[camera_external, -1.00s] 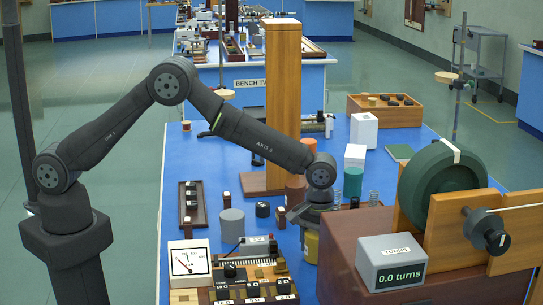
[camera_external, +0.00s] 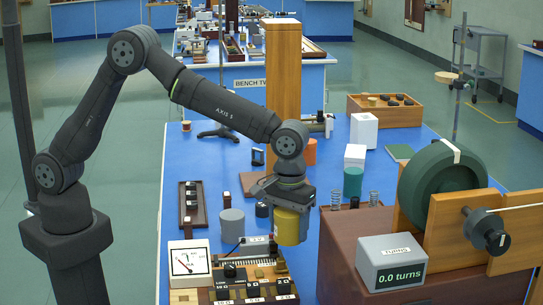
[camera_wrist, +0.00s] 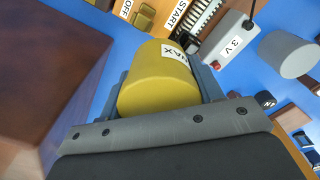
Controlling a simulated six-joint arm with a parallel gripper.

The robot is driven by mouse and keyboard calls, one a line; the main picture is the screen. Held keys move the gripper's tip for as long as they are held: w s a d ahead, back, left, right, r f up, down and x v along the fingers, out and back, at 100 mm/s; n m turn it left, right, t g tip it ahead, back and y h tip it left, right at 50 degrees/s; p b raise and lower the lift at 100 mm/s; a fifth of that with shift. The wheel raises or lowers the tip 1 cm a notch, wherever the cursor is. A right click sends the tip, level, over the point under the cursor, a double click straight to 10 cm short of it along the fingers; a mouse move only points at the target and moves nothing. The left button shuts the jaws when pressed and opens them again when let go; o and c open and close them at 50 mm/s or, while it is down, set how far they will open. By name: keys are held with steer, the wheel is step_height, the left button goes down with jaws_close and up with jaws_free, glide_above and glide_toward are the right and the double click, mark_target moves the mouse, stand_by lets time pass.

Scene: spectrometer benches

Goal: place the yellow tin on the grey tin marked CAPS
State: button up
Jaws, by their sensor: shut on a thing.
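The yellow tin (camera_external: 290,227) is in my gripper (camera_external: 286,206), held below the wrist and above the blue bench. In the wrist view the yellow tin (camera_wrist: 158,82) sits between the two fingers of my gripper (camera_wrist: 163,88), and its white label ends in "AX". A plain grey tin (camera_external: 231,227) stands upright on the bench to the left of the held tin. It also shows in the wrist view (camera_wrist: 288,54) at the upper right, apart from my gripper. No CAPS marking can be read on it in either view.
A brown box (camera_external: 345,262) stands close to the right of the held tin. A 3 V supply box (camera_external: 258,247) and a wired board (camera_external: 255,285) lie in front. A small black knob (camera_external: 262,210) is beside the grey tin. A wooden post (camera_external: 283,80) rises behind.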

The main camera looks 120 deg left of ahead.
steer(key=s+d+r, duration=0.2)
steer(key=s+r, duration=0.2)
steer(key=s, duration=0.7)
steer(key=s+d+r, duration=0.2)
steer(key=s+r, duration=0.1)
steer(key=s, duration=0.8)
glide_above(232, 215)
step_height(232, 215, down, 7)
steer(key=shift+s+a+r, duration=0.1)
steer(key=shift+r, duration=0.1)
steer(key=shift+f, duration=2)
steer(key=shift+f, duration=0.1)
steer(key=o, duration=0.6)
steer(key=shift+f, duration=0.1)
steer(key=o, duration=0.4)
steer(key=shift+o, duration=0.2)
